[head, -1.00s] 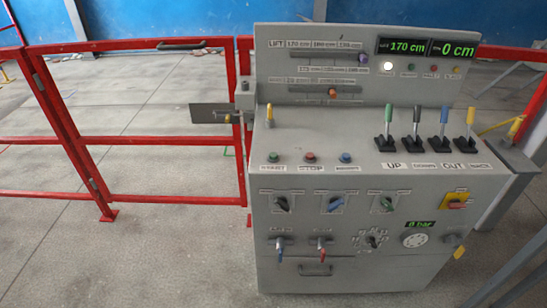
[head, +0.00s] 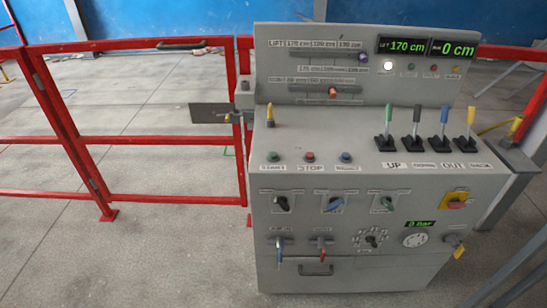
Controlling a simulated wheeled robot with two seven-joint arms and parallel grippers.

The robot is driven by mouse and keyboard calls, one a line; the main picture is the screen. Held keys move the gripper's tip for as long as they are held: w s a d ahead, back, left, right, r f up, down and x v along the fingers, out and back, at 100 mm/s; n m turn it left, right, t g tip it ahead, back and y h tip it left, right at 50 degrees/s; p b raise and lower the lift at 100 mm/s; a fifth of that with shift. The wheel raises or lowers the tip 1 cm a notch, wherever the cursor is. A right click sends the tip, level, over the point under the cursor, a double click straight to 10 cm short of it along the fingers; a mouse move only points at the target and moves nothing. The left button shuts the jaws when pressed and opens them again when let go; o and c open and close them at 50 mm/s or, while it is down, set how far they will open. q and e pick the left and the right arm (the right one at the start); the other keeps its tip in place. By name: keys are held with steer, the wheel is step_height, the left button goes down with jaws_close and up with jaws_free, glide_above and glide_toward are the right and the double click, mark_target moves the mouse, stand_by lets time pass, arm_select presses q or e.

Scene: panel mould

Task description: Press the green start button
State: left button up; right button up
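The green start button (head: 273,157) sits at the left end of a row on the sloped desk of the grey control panel (head: 350,155). A label is below it. The red stop button (head: 310,157) and a blue button (head: 346,157) are to its right. Nothing covers the green button. Neither of my grippers shows in the head view.
Levers with green, black, blue and yellow tops (head: 430,128) stand on the right of the desk. A yellow-topped toggle (head: 270,118) rises behind the green button. A display (head: 408,46) reads 170 cm. A red fence (head: 165,143) stands left.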

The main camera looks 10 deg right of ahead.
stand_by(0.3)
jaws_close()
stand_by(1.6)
